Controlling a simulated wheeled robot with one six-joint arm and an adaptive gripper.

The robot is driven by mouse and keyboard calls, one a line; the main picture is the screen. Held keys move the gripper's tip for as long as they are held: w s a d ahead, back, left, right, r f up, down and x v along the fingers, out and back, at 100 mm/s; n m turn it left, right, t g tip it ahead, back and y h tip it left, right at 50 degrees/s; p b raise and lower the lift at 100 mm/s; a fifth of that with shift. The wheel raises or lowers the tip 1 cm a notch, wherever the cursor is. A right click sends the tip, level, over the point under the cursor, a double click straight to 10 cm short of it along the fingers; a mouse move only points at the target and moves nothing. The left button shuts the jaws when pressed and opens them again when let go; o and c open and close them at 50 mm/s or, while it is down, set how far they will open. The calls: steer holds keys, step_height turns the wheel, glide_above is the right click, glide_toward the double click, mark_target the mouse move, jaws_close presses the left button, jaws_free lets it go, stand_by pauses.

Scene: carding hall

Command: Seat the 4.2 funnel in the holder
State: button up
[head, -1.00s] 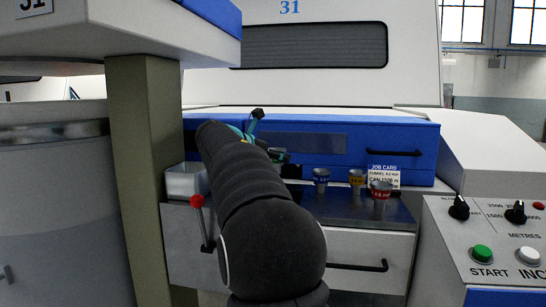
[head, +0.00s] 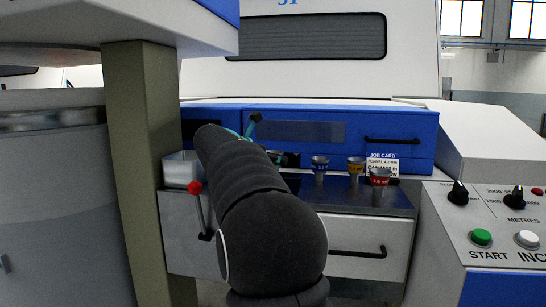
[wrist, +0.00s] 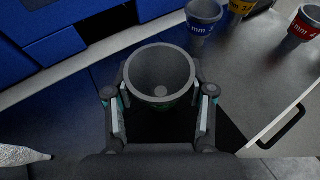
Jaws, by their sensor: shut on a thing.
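My gripper (wrist: 160,112) is shut on a grey funnel (wrist: 161,72) with a green band, seen from above with its wide mouth up in the wrist view. One finger lies on each side of it. Its lower end is hidden. In the head view my arm covers most of the gripper and the held funnel. The job card (head: 382,164) names the funnel size, 4.2 mm. I cannot make out the holder in either view.
A blue-banded funnel (head: 320,166), a yellow-banded one (head: 355,167) and a red-banded one (head: 380,177) stand on the metal shelf (head: 345,195), right of my gripper. A white bin (head: 181,170) and a red-knobbed lever (head: 202,210) are at left. A post (head: 145,170) stands further left.

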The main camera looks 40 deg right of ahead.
steer(key=shift+f+b, duration=1)
steer(key=shift+f, duration=1.65)
steer(key=o, duration=1.4)
steer(key=shift+c, duration=0.2)
steer(key=v, duration=1.2)
steer(key=shift+s, duration=0.1)
